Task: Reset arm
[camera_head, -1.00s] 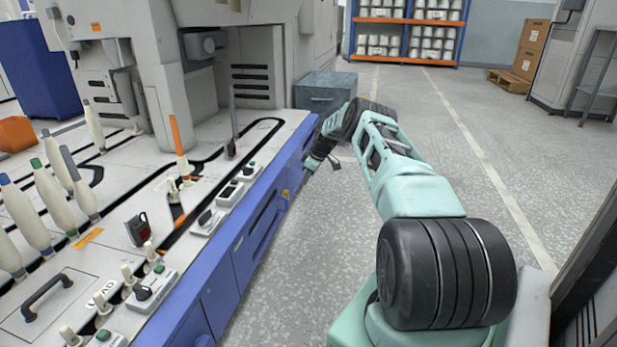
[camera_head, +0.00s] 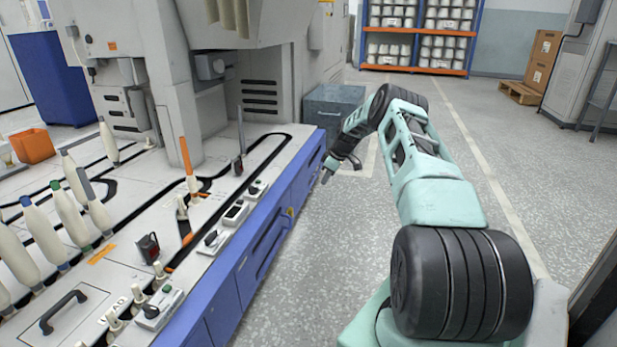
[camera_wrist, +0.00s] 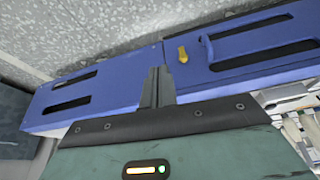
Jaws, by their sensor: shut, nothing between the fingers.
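My mint-green and black arm reaches forward over the aisle to the right of the machine. My gripper (camera_head: 326,175) hangs low at the arm's far end, beside the machine's blue side panel (camera_head: 262,238). It looks small and dark in the head view. In the wrist view my gripper (camera_wrist: 158,86) shows as two grey fingers close together, with nothing between them. Behind the fingers in that view is the blue panel (camera_wrist: 130,88) with dark slots and a yellow part. I cannot tell whether the gripper touches the panel.
Several bobbins (camera_head: 70,215) stand on the white machine top (camera_head: 125,210) at left, near a row of switches. A grey-green cabinet (camera_head: 335,108) stands just beyond the arm. Shelves (camera_head: 418,35) with white spools are at the back. The floor (camera_head: 440,120) to the right is open.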

